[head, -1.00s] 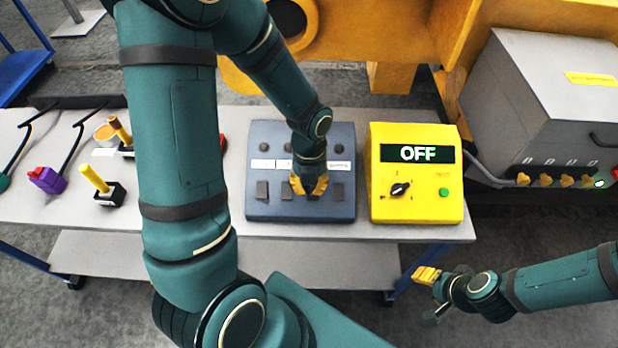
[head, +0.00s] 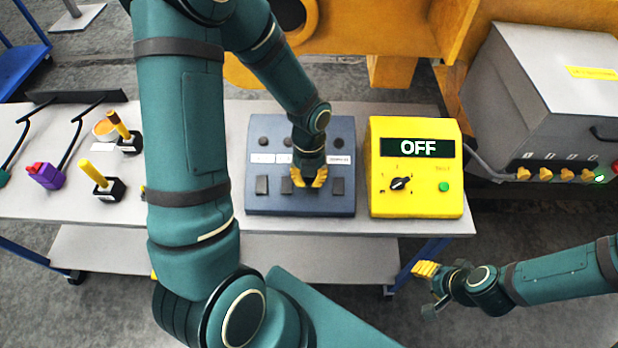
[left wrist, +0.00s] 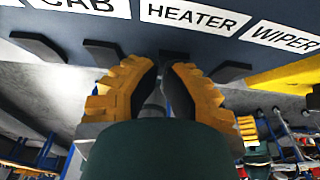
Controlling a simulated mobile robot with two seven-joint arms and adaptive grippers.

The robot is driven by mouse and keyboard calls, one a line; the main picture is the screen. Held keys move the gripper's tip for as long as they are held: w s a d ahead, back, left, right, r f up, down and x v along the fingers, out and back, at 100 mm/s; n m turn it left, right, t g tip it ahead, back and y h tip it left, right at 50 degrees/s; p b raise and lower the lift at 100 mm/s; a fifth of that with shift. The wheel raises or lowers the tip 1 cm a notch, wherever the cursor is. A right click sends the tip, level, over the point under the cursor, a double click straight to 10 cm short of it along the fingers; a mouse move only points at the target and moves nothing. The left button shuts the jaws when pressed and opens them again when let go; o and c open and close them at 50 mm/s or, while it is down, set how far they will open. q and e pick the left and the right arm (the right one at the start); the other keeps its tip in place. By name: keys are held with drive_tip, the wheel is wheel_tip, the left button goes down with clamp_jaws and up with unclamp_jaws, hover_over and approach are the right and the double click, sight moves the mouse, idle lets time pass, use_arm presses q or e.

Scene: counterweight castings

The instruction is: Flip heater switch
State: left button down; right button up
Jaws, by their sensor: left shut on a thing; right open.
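The blue-grey switch panel (head: 300,208) lies on the table in the head view. It has a row of dark knobs above, white labels, and a row of dark rocker-like switches below. My left gripper (head: 309,178) is down at the third switch from the left, which its fingers mostly hide. In the left wrist view the HEATER label (left wrist: 195,15) is just above the fingertips, and my left gripper (left wrist: 165,68) is shut on the dark heater switch (left wrist: 175,55). Whether the switch is up or down is unclear. My right gripper (head: 428,280) is open and empty, in front of the table.
A yellow box (head: 415,205) reading OFF stands right of the panel. A grey cabinet (head: 545,95) with yellow knobs is at the far right. Yellow, purple and orange-topped handles (head: 105,185) stand at the left. The CAB and WIPER switches sit close to the fingers.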

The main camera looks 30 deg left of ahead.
use_arm(q)
drive_tip(key=shift+s+d, duration=0.1)
drive_tip(key=shift+s, duration=0.05)
drive_tip(key=shift+s+d+f, duration=0.15)
drive_tip(key=shift+s+d, duration=0.2)
drive_tip(key=shift+s, duration=0.2)
use_arm(e)
drive_tip(key=shift+f, duration=0.25)
